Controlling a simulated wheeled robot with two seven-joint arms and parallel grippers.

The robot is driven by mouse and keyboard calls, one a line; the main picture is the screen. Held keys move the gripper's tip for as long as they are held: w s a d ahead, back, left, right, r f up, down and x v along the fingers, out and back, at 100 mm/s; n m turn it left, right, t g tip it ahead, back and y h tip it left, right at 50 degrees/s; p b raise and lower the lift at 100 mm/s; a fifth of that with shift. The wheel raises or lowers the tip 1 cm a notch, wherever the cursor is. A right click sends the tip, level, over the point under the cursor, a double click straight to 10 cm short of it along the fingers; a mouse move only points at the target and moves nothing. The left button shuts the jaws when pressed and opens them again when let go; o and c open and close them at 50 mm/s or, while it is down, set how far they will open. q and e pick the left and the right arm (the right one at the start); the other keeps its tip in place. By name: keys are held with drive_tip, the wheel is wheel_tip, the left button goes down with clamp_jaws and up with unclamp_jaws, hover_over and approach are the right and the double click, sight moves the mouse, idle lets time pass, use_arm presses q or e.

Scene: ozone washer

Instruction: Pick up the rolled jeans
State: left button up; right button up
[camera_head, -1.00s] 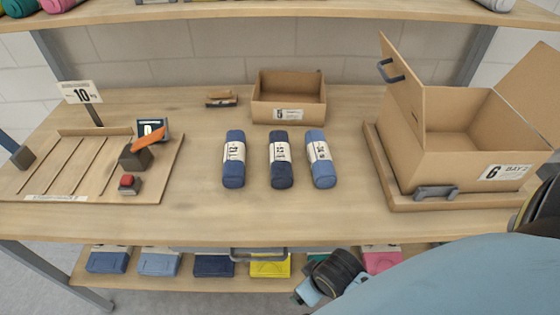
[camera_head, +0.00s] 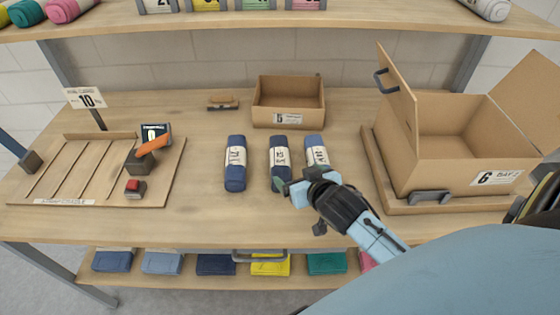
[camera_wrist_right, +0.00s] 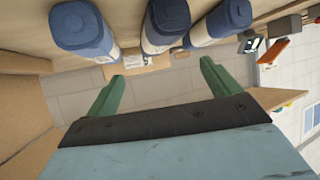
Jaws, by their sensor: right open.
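Three rolled jeans with white paper labels lie side by side on the table. The left roll (camera_head: 235,163) is blue, the middle roll (camera_head: 279,157) is dark navy, and the right roll (camera_head: 316,150) is lighter blue. My right gripper (camera_head: 281,187) is open and empty, at the near ends of the middle and right rolls; it hides the near part of the right roll. In the right wrist view, the open fingers (camera_wrist_right: 163,88) are apart from the rolls, which show at the top. My left gripper is not in view.
A small open cardboard box (camera_head: 289,103) stands behind the rolls. A large open box (camera_head: 450,150) with raised flaps is at the right. A slatted wooden board (camera_head: 75,175) with a stamp-like block lies at the left. Shelves run above and below.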

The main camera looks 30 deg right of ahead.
sight(283, 162)
drive_tip(key=x, duration=1.2)
drive_tip(key=shift+w+d+f+b, duration=0.1)
drive_tip(key=shift+w+b, duration=0.2)
drive_tip(key=shift+w, duration=0.05)
drive_tip(key=c, duration=1.4)
